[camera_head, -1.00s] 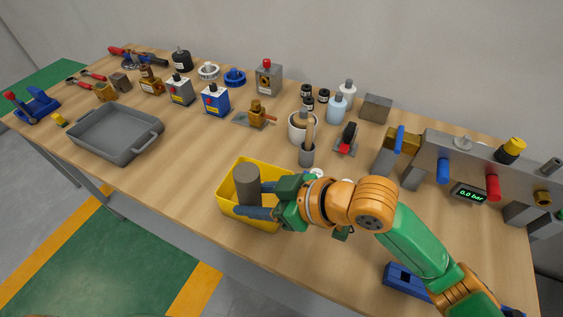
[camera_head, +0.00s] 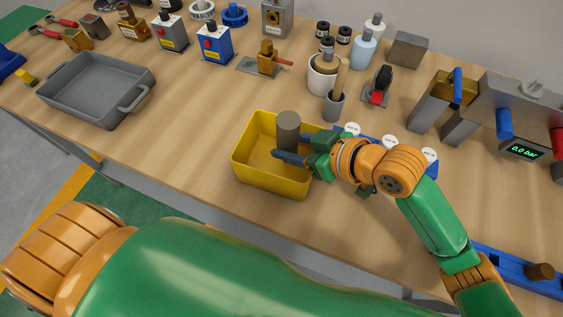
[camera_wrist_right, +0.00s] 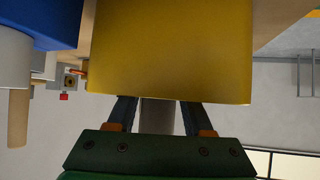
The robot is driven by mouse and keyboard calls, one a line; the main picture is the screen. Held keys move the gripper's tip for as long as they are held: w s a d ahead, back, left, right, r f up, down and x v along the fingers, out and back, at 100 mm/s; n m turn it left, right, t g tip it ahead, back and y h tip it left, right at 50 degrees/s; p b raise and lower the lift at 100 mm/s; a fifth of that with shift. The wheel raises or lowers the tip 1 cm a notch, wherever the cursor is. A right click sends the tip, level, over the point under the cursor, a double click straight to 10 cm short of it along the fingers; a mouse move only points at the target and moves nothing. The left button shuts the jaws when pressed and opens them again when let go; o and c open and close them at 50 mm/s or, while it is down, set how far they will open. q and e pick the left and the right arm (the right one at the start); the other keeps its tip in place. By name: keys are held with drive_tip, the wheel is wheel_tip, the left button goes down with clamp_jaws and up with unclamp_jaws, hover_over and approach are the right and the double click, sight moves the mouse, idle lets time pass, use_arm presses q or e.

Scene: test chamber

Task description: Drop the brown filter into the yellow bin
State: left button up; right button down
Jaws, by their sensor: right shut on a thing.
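The filter is a grey-brown upright cylinder (camera_head: 288,128) in the head view. My right gripper (camera_head: 290,147) is shut on it, with one finger on each side. The yellow bin (camera_head: 270,181) stands on the table, with the filter over its opening towards the back. Whether the filter's lower end is below the rim I cannot tell. In the right wrist view the filter (camera_wrist_right: 157,116) is between the fingers (camera_wrist_right: 157,113) and the yellow bin wall (camera_wrist_right: 172,50) fills the upper middle. My left gripper is out of view; only my left arm shows along the bottom.
A grey tray (camera_head: 82,108) lies left of the bin. A white pot (camera_head: 322,76) and a grey cup with a wooden handle (camera_head: 333,106) stand behind the bin. A blue holder with white discs (camera_head: 390,141) is close behind my right wrist. Bare table lies between tray and bin.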

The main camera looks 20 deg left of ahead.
drive_tip(key=shift+c, duration=1.4)
unclamp_jaws()
drive_tip(key=shift+s+d+r, duration=0.1)
drive_tip(key=shift+s+d, duration=0.05)
drive_tip(key=shift+o, duration=0.3)
drive_tip(key=v, duration=0.6)
drive_tip(key=shift+s+d+r, duration=0.1)
drive_tip(key=shift+d+r, duration=0.15)
drive_tip(key=shift+d, duration=0.1)
